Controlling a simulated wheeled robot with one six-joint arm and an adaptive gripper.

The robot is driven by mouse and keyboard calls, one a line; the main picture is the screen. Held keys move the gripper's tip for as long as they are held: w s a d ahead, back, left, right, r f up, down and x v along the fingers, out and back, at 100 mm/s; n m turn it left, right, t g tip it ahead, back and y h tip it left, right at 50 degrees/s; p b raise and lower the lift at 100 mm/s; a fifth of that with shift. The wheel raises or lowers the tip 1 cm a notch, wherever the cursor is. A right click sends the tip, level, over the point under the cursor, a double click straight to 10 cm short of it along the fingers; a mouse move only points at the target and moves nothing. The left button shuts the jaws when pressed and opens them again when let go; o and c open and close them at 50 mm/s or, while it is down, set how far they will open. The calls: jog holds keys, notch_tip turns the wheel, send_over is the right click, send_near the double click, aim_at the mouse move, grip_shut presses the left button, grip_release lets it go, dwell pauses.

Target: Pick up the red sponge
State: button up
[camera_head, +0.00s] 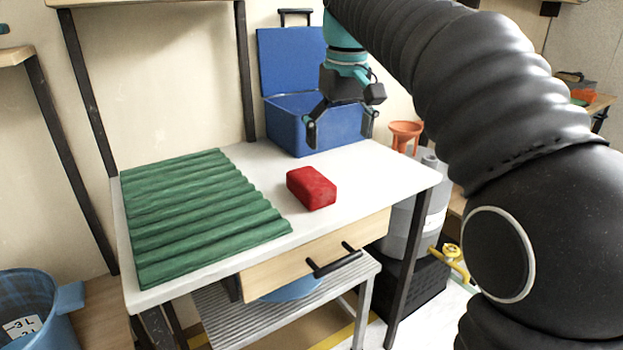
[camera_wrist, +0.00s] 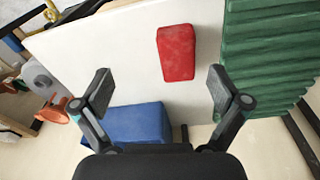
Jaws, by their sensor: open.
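The red sponge (camera_head: 312,188) is a small block with rounded edges. It lies flat on the white table top (camera_head: 385,176), to the right of a green corrugated mat. In the wrist view the sponge (camera_wrist: 176,53) appears above and between my two spread fingers, apart from both. My gripper (camera_head: 340,132) hangs above the back part of the table, in front of the blue toolbox, with its fingers apart. In the wrist view my gripper (camera_wrist: 160,88) is open with nothing between its fingertips. The sponge is fully visible in both views.
A green corrugated mat (camera_head: 195,215) covers the left of the table. An open blue toolbox (camera_head: 290,128) stands at the back. A wooden drawer (camera_head: 300,255) with a black handle is under the front edge. An orange funnel (camera_head: 405,132) stands behind the right side. The tabletop around the sponge is clear.

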jog(key=r+n+g, duration=0.1)
send_over(311, 178)
notch_tip(311, 178, down, 13)
jog(key=b, duration=0.3)
jog(key=shift+f, duration=0.2)
dwell(0.3)
jog(key=c, duration=1.1)
